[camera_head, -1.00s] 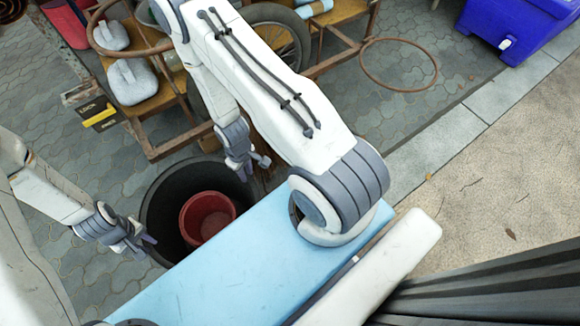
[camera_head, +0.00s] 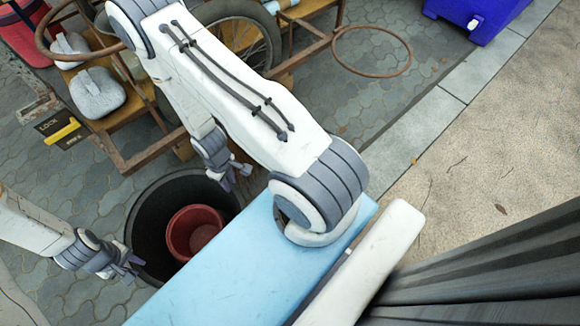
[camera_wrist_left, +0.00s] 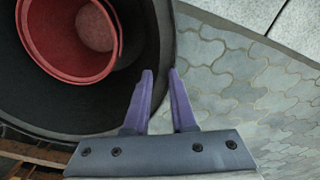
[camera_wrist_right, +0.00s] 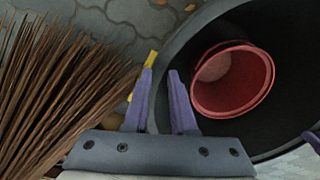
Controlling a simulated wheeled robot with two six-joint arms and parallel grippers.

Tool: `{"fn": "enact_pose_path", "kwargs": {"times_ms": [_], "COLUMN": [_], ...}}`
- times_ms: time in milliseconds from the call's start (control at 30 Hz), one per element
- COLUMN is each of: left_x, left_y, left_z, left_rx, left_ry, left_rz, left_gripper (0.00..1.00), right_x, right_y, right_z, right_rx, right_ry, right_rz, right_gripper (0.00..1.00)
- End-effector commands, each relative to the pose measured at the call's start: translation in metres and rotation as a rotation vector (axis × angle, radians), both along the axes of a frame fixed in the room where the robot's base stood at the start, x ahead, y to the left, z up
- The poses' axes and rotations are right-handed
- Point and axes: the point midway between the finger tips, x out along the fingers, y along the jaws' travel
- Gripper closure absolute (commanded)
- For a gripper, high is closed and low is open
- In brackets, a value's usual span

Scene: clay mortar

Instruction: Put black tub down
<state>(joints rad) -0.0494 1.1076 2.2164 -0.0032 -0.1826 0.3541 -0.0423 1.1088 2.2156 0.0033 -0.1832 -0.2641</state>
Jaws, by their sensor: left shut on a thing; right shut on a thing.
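The large round black tub (camera_head: 149,222) is at the left of the head view, below the wooden cart, with a red bucket (camera_head: 195,232) inside it. My left gripper (camera_head: 132,266) is shut on the tub's near left rim; the left wrist view shows the tub wall (camera_wrist_left: 150,35) between its fingers (camera_wrist_left: 161,72). My right gripper (camera_head: 238,176) is shut on the far right rim; the right wrist view shows the wall (camera_wrist_right: 185,50) by its fingers (camera_wrist_right: 160,72). The blue panel hides the tub's lower right edge. I cannot tell whether the base touches the paving.
A wooden cart (camera_head: 135,150) with a spoked wheel stands just beyond the tub. A twig broom (camera_wrist_right: 55,95) is close to my right gripper in the right wrist view. A rusty hoop (camera_head: 372,52) and a blue box (camera_head: 465,20) lie farther back. Grey paving (camera_head: 40,170) is bare left of the tub.

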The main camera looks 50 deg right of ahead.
Motion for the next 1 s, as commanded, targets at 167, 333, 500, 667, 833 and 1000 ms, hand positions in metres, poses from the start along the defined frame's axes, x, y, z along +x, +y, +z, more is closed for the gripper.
{"fn": "enact_pose_path", "kwargs": {"times_ms": [167,333,500,667,833,1000], "left_x": [0.0,0.0,0.001,0.002,0.002,0.001], "left_y": [0.001,0.001,0.0,0.0,0.001,0.001], "left_z": [-0.001,-0.001,0.003,0.025,0.06,0.091], "left_rx": [0.0,0.0,0.0,0.0,0.0,0.001], "left_ry": [-0.001,0.0,-0.001,-0.004,-0.006,-0.005], "left_rz": [0.008,0.004,0.003,0.003,0.003,0.004], "left_gripper": [0.46,0.46,0.46,0.46,0.46,0.46], "right_x": [-0.001,-0.001,0.0,0.0,0.0,0.0], "right_y": [-0.002,-0.001,-0.001,0.0,0.0,0.0], "right_z": [-0.001,-0.001,-0.001,-0.001,-0.001,-0.001], "right_rx": [0.0,-0.001,0.0,0.0,0.0,0.0], "right_ry": [0.004,0.002,0.001,0.0,0.0,0.0], "right_rz": [-0.005,-0.003,-0.001,-0.001,-0.001,-0.001], "right_gripper": [0.46,0.46,0.46,0.46,0.46,0.46]}}
